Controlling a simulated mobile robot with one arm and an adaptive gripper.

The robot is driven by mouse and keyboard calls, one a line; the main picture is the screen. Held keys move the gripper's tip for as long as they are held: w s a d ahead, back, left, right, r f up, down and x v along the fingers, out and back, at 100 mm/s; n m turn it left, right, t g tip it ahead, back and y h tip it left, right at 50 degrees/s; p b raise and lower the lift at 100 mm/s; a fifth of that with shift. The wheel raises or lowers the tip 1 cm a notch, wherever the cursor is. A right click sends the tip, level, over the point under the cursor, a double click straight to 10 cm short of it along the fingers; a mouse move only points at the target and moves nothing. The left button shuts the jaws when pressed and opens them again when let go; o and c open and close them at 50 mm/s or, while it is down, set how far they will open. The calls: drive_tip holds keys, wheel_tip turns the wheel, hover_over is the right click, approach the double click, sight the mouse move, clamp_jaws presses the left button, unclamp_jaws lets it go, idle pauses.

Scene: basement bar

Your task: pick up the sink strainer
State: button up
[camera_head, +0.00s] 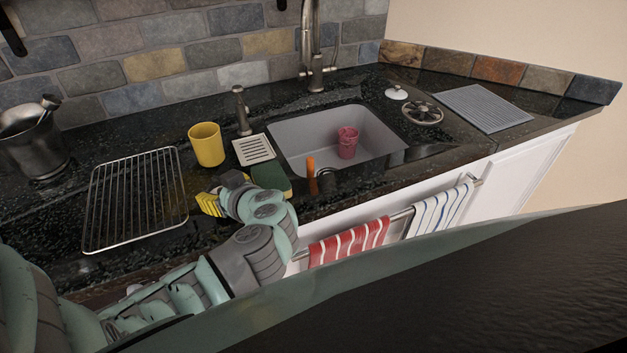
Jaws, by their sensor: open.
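A dark round metal piece with openings and a central knob (422,112), which looks like the sink strainer, lies flat on the black counter to the right of the sink. My arm reaches in from the lower left. My gripper (222,191) seems to be at its end, with yellow-tipped fingers apart, over the counter left of the sink. It is well away from the strainer and holds nothing that I can see. My wrist partly hides it.
The grey sink (290,133) holds a red cup (347,143). A white knobbed lid (397,93) and a grey ribbed mat (483,108) flank the strainer. A yellow cup (206,145), soap dispenser (242,110), wire rack (135,200) and tall faucet (315,55) stand around. Towels (348,243) hang in front.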

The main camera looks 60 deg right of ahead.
drive_tip(key=shift+o, duration=0.2)
drive_tip(key=shift+w, duration=0.1)
clamp_jaws()
idle(0.4)
